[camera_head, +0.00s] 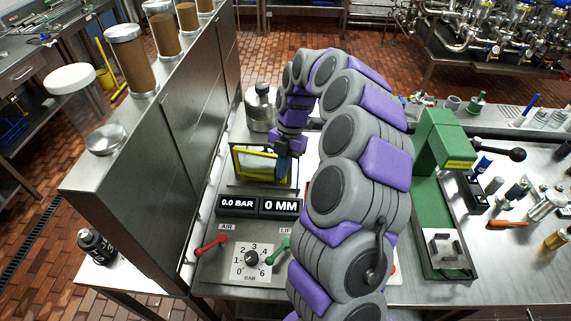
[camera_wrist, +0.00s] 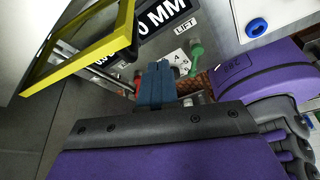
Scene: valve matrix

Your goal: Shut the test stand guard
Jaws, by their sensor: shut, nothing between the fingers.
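The test stand guard is a yellow-edged frame (camera_head: 237,167) behind the black displays in the head view. It also shows in the wrist view as a yellow frame (camera_wrist: 100,48) at upper left. In the head view the frame looks raised, but its exact angle is unclear. My gripper (camera_head: 283,168) points down at the frame's right side, overlapping it in the picture; contact cannot be told. In the wrist view my gripper's blue fingers (camera_wrist: 156,72) are together and empty, to the right of the yellow frame with a visible gap. My arm hides the stand's right part.
In front of the guard are the displays (camera_head: 259,207) reading 0.0 BAR and 0 MM, a red AIR lever (camera_head: 209,245), a dial (camera_head: 251,259) and a green lever (camera_head: 277,250). A steel cabinet (camera_head: 150,165) stands left. A metal canister (camera_head: 261,108) stands behind; a green press (camera_head: 438,150) stands right.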

